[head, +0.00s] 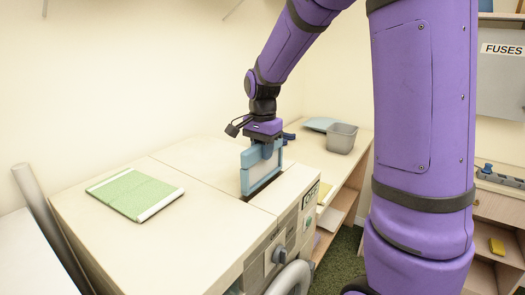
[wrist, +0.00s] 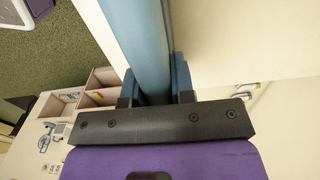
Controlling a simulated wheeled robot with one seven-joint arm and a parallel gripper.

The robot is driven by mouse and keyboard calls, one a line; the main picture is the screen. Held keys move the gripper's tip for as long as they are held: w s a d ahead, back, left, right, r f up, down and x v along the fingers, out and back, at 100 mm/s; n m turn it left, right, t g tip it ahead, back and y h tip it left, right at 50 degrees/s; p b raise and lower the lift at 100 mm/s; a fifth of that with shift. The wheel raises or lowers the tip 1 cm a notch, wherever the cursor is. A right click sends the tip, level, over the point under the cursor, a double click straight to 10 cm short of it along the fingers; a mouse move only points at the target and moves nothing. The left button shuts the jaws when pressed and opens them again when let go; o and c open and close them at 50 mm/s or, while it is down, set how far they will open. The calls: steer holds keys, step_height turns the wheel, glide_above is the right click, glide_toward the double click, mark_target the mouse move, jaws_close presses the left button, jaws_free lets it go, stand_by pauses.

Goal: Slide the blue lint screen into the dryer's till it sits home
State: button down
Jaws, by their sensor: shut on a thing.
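The blue lint screen (head: 262,170) is a pale panel in a blue frame. It stands upright above a dark narrow slot (head: 264,186) in the cream dryer's top (head: 215,225). My gripper (head: 267,150) is shut on its top edge. In the wrist view the blue frame (wrist: 138,40) runs up from between the fingers of my gripper (wrist: 155,92). The screen is lined up along the slot. Its lower edge is at or just over the slot mouth; I cannot tell how much, if any, is inside.
A green screen with white ends (head: 135,193) lies flat on the dryer's top at left. A grey bin (head: 342,138) stands on the wooden bench behind. Clear top lies between green screen and slot.

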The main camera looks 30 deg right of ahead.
mark_target(262, 172)
steer(key=shift+f, duration=3.5)
steer(key=c, duration=0.9)
jaws_free()
step_height(262, 172, up, 10)
steer(key=shift+r, duration=0.35)
steer(key=shift+s+a+r, duration=0.1)
steer(key=shift+s+r, duration=0.15)
steer(key=s+a+r+n+t, duration=0.1)
steer(key=s+n, duration=0.3)
steer(key=s, duration=0.4)
steer(key=s+a+r+n+t, duration=0.2)
steer(key=s+n, duration=0.3)
steer(key=s, duration=0.3)
steer(key=s+a+r+n+t, duration=0.2)
steer(key=s+a+r+n, duration=0.1)
steer(key=s, duration=0.5)
steer(key=shift+a+r+n, duration=0.1)
steer(key=shift+r+n, duration=0.5)
steer(key=shift+n, duration=0.2)
